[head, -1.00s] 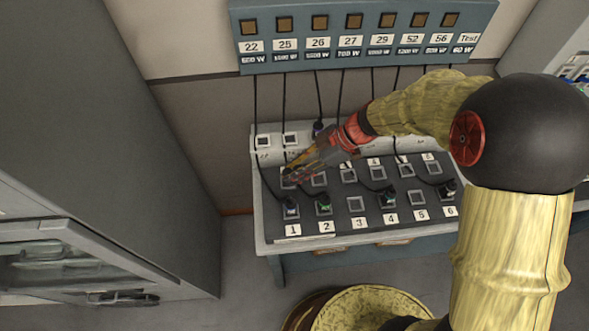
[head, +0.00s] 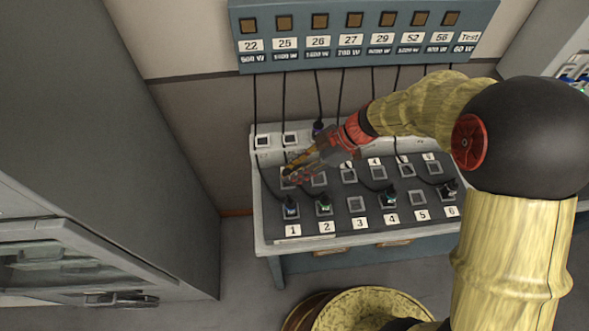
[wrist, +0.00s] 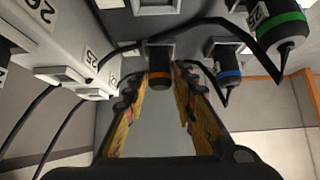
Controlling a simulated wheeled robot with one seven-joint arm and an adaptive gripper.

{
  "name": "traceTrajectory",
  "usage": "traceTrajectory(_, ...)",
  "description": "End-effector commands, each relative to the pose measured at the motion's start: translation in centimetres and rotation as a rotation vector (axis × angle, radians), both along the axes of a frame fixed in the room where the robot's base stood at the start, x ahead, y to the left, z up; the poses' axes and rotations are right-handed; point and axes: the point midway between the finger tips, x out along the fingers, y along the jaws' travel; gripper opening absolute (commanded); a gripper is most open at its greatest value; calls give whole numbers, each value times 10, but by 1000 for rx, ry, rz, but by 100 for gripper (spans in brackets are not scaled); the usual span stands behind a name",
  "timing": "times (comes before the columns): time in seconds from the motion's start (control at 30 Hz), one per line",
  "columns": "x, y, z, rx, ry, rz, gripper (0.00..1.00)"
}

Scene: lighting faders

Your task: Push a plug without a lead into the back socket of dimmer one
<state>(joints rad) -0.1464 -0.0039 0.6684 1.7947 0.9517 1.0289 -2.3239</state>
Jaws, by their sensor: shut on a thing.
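A short black plug with an orange ring (wrist: 160,80) sits between my fingertips in the wrist view, with no lead seen on it. My gripper (head: 289,172), also in the wrist view (wrist: 159,82), is shut on this plug. The plug's far end meets the back socket of dimmer one (wrist: 160,50); I cannot tell how deep it is. In the head view my fingers cover most of that socket. A blue-ringed plug (head: 291,208) with a lead stands in the front socket above label 1 (head: 293,231). It also shows in the wrist view (wrist: 228,65).
A green-ringed plug (head: 324,205) stands above label 2. Other leaded plugs stand further right (head: 389,197). Black leads hang from the numbered wall box (head: 365,62) and one passes close to my fingertips. A grey cabinet (head: 120,130) stands at the left.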

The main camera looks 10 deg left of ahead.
Motion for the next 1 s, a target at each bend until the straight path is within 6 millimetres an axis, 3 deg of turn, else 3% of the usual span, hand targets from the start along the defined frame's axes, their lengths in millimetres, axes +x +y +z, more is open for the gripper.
traceTrajectory(0.03,-1,0,-1,-1,1,0,0)
traceTrajectory(0.07,-1,0,-2,-1,2,1,28)
traceTrajectory(0.4,0,0,-1,-1,1,0,48)
traceTrajectory(0.77,1,-2,2,-1,0,0,48)
traceTrajectory(1.0,7,-26,27,1,-3,-3,48)
